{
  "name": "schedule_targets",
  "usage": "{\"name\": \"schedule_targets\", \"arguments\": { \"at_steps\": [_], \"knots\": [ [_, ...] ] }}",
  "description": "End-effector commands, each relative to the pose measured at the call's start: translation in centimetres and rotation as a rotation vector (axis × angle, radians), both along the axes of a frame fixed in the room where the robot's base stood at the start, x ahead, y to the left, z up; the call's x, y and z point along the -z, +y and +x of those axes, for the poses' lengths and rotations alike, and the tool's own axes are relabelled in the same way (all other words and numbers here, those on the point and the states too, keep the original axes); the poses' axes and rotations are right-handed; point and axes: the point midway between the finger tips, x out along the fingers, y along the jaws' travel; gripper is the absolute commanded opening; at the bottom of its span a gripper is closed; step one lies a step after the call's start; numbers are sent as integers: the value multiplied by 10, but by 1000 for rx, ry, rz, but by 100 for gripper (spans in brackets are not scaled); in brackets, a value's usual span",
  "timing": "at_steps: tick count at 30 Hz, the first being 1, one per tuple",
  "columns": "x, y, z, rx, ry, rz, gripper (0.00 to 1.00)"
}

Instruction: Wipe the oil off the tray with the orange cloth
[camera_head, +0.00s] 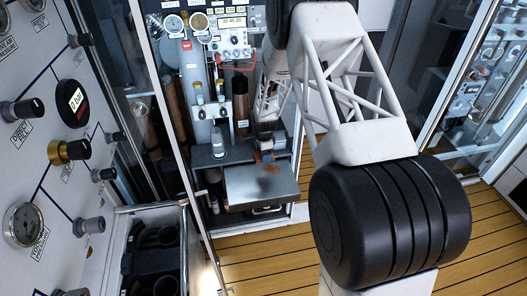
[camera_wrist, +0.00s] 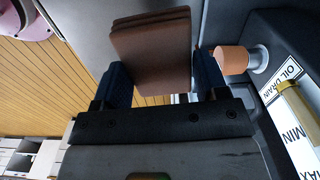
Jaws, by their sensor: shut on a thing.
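My gripper (camera_wrist: 161,76) is shut on the orange cloth (camera_wrist: 150,48), a folded brownish-orange pad held between its two blue fingers in the wrist view. In the head view my gripper (camera_head: 268,141) is at the back edge of the metal tray (camera_head: 245,190), with a small part of the cloth (camera_head: 258,156) showing below it. A brownish oil patch (camera_head: 271,169) shows on the tray near its back right. I cannot tell whether the cloth touches the tray. In the wrist view the cloth hides what lies behind it.
An orange-brown cylinder on a pale fitting (camera_wrist: 232,60) stands close to the right finger, beside an "OIL DRAIN" label (camera_wrist: 288,82). A grey bottle-like part (camera_head: 218,145) stands left of my gripper. The cabinet frame (camera_head: 190,170) borders the tray's left. Wooden floor (camera_head: 250,245) lies in front.

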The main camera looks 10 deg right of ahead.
Motion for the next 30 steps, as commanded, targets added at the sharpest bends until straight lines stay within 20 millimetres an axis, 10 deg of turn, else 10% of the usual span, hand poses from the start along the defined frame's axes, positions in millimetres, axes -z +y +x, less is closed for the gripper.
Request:
{"name": "schedule_targets", "arguments": {
  "at_steps": [30],
  "knots": [
    [30, 0, -1, 88, 1, 0, 32]
  ]
}}
